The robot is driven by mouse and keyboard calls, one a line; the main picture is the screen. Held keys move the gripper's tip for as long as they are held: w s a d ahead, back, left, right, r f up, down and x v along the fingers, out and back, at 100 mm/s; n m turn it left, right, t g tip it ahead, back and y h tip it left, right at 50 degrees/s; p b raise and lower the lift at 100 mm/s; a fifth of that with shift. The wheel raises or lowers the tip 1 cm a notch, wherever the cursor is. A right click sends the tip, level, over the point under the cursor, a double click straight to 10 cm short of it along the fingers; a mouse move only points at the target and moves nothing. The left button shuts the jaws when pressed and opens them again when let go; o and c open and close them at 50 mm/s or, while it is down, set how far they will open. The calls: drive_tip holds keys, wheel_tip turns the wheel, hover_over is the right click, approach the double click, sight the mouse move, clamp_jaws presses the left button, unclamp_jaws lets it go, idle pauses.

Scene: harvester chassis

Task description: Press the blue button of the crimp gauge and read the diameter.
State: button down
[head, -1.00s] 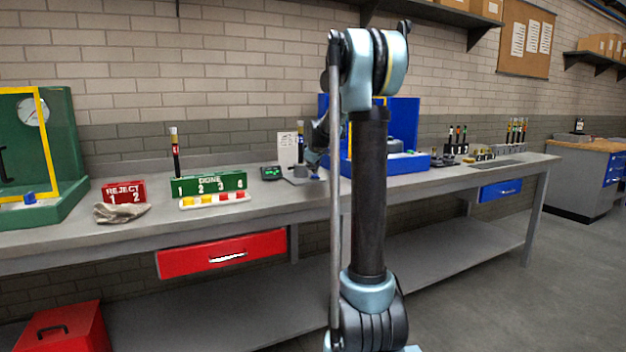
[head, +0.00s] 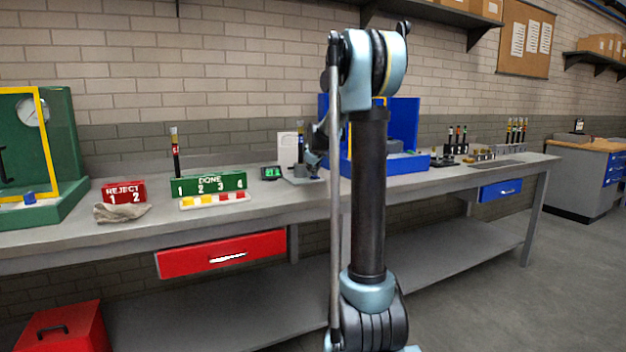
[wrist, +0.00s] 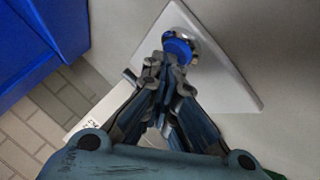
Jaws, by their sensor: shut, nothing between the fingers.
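The crimp gauge has a grey base (head: 297,180) on the bench, partly hidden by my arm. A small dark display (head: 271,173) with a green glow is at its left; its figures are too small to read. In the wrist view the blue button (wrist: 178,47) sits in a round metal collar on a pale plate (wrist: 228,82). My gripper (wrist: 166,63) is shut and empty, its fingertips overlapping the button's near edge in that view. I cannot tell whether they touch it. In the head view my gripper (head: 314,171) is low over the gauge's right side.
A dark tube-shaped piece (head: 300,149) stands at the gauge before a white card (head: 286,147). A blue fixture (head: 403,125) is close on the right. The green DONE rack (head: 208,184) and red REJECT block (head: 123,192) stand left. The bench between rack and display is clear.

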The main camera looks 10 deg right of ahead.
idle(0.4)
drive_tip(key=shift+r, duration=0.85)
drive_tip(key=shift+r, duration=0.1)
wheel_tip(320, 180, up, 5)
drive_tip(key=shift+f, duration=0.1)
drive_tip(key=shift+s, duration=0.1)
idle(0.6)
